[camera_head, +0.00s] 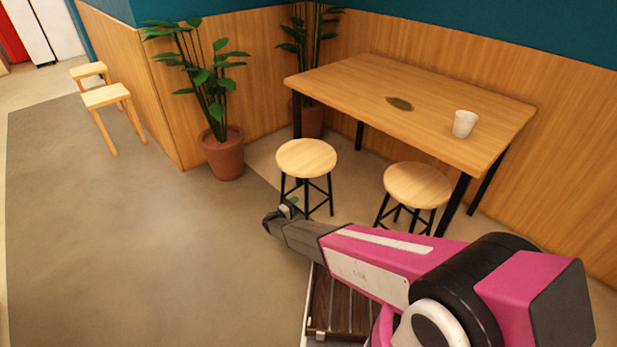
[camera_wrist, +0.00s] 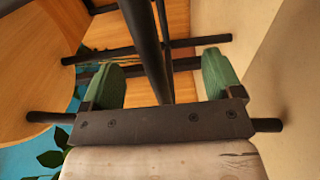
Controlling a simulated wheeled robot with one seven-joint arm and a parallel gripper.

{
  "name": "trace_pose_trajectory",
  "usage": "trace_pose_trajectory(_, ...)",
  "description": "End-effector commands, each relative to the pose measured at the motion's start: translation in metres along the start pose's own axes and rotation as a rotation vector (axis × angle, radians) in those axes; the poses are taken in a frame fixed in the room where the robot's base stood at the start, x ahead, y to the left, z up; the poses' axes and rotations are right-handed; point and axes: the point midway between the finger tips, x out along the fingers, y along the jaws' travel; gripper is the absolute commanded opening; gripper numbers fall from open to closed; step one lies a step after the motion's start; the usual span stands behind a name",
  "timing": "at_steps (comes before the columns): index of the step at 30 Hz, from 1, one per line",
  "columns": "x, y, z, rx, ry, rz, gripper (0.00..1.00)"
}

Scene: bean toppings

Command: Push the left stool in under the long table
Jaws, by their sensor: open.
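The left stool (camera_head: 306,158) has a round light-wood seat and black legs, and stands upright in front of the long table (camera_head: 350,85). Its seat looks clear of the tabletop from above. My gripper (camera_head: 289,207) is low at the stool's front left, by its legs. In the wrist view my gripper (camera_wrist: 165,78) is open, with two green fingers spread. A black stool leg (camera_wrist: 146,45) runs between the fingers, with black crossbars around it. I cannot tell whether the fingers touch the metal.
A second round stool (camera_head: 417,186) stands to the right, near a table leg. A white cup (camera_head: 465,124) and a dark leaf-shaped item (camera_head: 399,104) are on the tabletop. A potted plant (camera_head: 222,158) stands left of the stool.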

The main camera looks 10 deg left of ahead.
Motion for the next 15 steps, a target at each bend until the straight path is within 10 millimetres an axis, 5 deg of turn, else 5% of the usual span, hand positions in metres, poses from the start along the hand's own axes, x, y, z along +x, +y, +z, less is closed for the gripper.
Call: trace_pose_trajectory(15,0.032,-0.001,0.0,0.0,-0.001,0.0,0.85)
